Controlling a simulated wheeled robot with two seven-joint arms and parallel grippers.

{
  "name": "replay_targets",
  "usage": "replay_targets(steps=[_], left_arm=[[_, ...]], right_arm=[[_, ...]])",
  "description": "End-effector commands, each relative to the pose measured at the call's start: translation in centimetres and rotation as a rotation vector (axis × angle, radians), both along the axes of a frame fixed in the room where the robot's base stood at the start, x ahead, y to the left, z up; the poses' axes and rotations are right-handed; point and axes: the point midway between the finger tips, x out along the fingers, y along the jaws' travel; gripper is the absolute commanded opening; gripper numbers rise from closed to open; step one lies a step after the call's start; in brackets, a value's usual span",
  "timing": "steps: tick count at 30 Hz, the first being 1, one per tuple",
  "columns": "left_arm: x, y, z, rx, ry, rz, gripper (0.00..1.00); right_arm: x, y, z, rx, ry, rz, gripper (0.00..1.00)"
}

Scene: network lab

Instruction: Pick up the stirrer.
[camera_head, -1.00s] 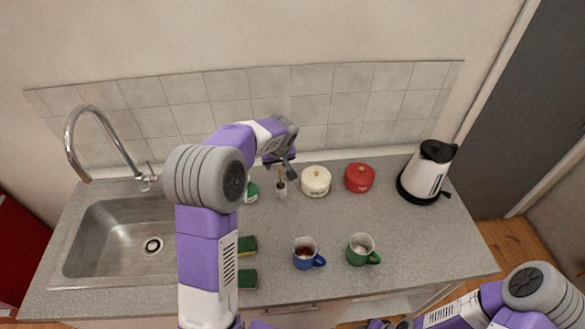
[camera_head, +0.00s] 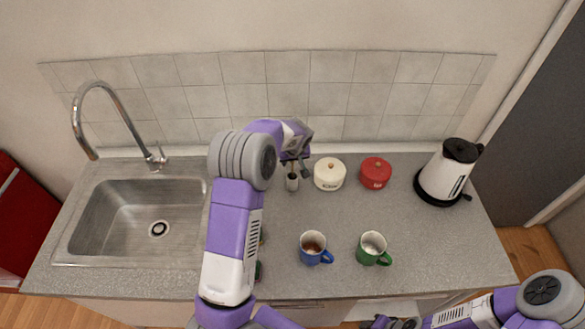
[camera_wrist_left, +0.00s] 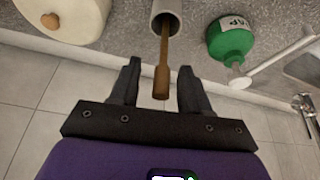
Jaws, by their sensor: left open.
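The stirrer is a brown wooden stick (camera_wrist_left: 161,72) with a flat wider end. It stands in a small grey cup (camera_wrist_left: 172,10), which also shows in the head view (camera_head: 292,184) near the back of the counter. My left gripper (camera_head: 297,167) is above this cup and hides most of the stirrer there. In the left wrist view its open fingers (camera_wrist_left: 158,76) lie on either side of the stirrer's wide end, with gaps on both sides. My right gripper (camera_head: 390,323) is partly in view at the bottom edge, and its jaws are unclear.
A white canister (camera_head: 329,174) stands right of the cup, then a red canister (camera_head: 376,172) and a kettle (camera_head: 446,175). A green soap bottle (camera_wrist_left: 231,40) is near the cup. Blue (camera_head: 313,245) and green (camera_head: 372,247) mugs stand towards the front. Tiles (camera_head: 345,97) rise behind.

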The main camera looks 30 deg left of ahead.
Motion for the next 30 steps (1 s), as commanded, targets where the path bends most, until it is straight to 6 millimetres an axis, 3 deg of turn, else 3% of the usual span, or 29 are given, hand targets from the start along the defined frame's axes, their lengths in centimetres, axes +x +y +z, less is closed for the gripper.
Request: replay_targets(steps=[8,17,30], left_arm=[[0.11,0.07,-0.37,-0.001,-0.001,0.0,0.47],[0.1,0.07,-0.35,-0.001,-0.001,0.001,0.01],[0.1,0.08,-0.34,-0.001,-0.001,0.001,0.0]], right_arm=[[-0.01,0.0,0.01,0.0,0.0,0.0,0.39],[-0.01,0.0,0.0,0.0,0.0,0.0,0.39],[-0.01,0.0,0.0,0.0,0.0,0.0,0.39]])
